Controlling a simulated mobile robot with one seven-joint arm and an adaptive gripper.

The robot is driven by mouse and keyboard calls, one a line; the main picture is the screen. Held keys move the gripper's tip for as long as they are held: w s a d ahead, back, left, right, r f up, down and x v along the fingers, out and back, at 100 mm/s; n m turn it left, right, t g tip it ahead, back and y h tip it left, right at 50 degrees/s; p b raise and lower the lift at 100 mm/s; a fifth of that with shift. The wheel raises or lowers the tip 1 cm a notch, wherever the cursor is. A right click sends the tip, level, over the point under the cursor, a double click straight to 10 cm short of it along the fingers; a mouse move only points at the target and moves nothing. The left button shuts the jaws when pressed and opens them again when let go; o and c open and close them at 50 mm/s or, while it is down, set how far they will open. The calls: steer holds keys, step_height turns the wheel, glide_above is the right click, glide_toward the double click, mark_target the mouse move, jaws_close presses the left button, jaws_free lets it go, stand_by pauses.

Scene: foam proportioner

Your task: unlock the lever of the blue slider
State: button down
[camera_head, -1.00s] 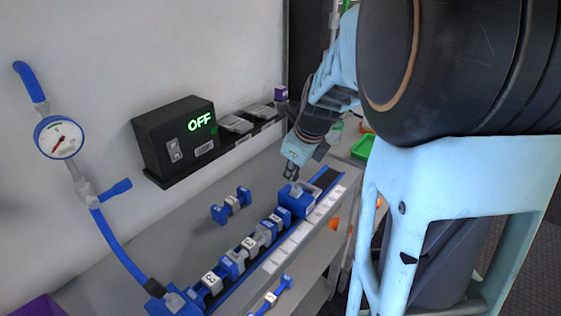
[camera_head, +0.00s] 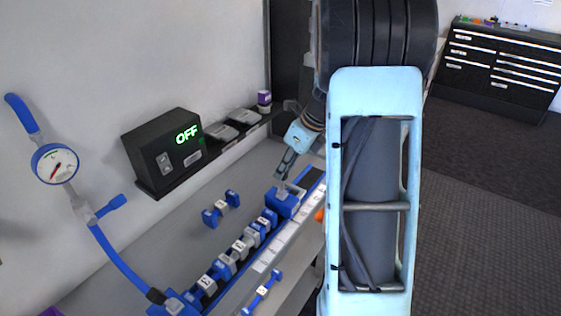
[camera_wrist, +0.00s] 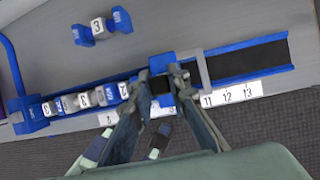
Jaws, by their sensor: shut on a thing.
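The blue slider (camera_head: 284,204) sits on the blue rail, towards its far right end. It also shows in the wrist view (camera_wrist: 162,62). A grey part that looks like its lever (camera_wrist: 203,70) stands beside it on the right; whether it is locked cannot be told. My gripper (camera_head: 282,177) reaches down onto the slider from above. In the wrist view its two fingers (camera_wrist: 161,78) lie on either side of the slider's blue body and are shut on it. The fingers hide part of the slider.
Blue and grey numbered blocks (camera_head: 237,249) line the rail to the left. A loose blue block (camera_head: 221,208) lies behind it, another (camera_head: 262,293) in front. The rail channel (camera_wrist: 250,57) right of the slider is empty. A black box reading OFF (camera_head: 164,151) stands by the wall.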

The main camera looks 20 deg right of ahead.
steer(key=shift+w+d+g+y+p, duration=0.45)
steer(key=shift+y+p, duration=0.25)
steer(key=shift+p, duration=0.65)
steer(key=shift+s+d+f, duration=0.1)
steer(key=shift+f, duration=0.05)
steer(key=c, duration=1.8)
jaws_free()
steer(key=shift+c, duration=0.2)
steer(key=v, duration=1.2)
steer(key=shift+d, duration=0.1)
